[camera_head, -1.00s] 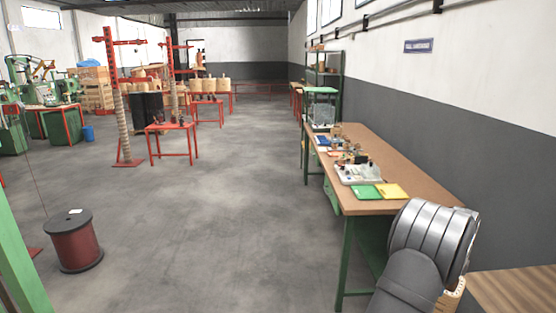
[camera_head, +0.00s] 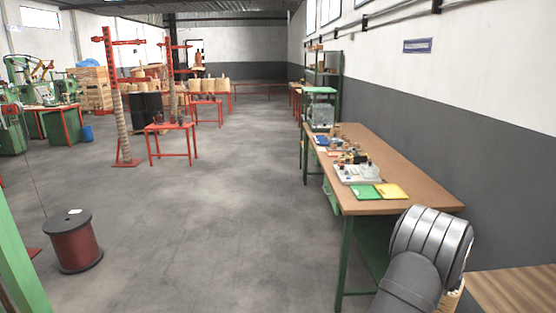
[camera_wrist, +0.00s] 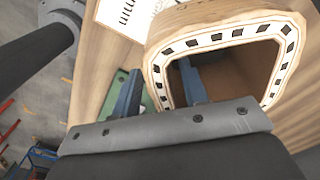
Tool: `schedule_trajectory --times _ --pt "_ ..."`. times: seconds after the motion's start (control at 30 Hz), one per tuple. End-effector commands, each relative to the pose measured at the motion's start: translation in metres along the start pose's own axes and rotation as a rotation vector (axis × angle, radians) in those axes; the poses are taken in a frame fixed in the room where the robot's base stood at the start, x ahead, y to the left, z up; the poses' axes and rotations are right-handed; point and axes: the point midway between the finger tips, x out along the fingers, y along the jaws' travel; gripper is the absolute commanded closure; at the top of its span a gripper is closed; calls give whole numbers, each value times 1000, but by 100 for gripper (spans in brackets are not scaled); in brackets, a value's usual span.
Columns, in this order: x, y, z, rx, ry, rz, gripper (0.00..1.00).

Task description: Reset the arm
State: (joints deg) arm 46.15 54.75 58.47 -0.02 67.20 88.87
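My gripper (camera_wrist: 160,66) shows in the wrist view with its two dark fingers apart. A wooden coil (camera_wrist: 225,20) with a white rim marked by dark squares stands in front of it on a wood-grained surface. The coil's left wall lies between the fingers in the picture. The left finger is outside the coil and the right finger overlaps its opening. I cannot tell how deep the right finger reaches or whether either finger touches the wall. In the head view, my dark arm is at the lower right and hides the gripper. A sliver of the coil (camera_head: 452,300) shows behind it.
The wood-grained table (camera_head: 515,290) is at the lower right. A long workbench (camera_head: 425,195) with green and yellow pads (camera_head: 391,191) stands along the right wall. A white paper (camera_wrist: 125,14) and a green piece (camera_wrist: 146,101) lie beside the coil. The floor at centre is clear.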

Motion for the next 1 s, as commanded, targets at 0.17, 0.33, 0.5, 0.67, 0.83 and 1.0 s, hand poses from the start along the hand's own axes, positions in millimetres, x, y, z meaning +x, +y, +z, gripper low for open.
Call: schedule_trajectory --times 0.17,0.33,0.5,0.67,0.83,1.0 --pt "-45 -2 0 0 0 -10 60" --pt "-64 14 -26 4 0 -9 60" --pt "-81 29 -51 4 0 -8 60" --pt "-98 43 -75 4 0 -9 60" --pt "-115 59 -100 3 0 -8 60" --pt "-117 66 -118 -94 0 -7 60"
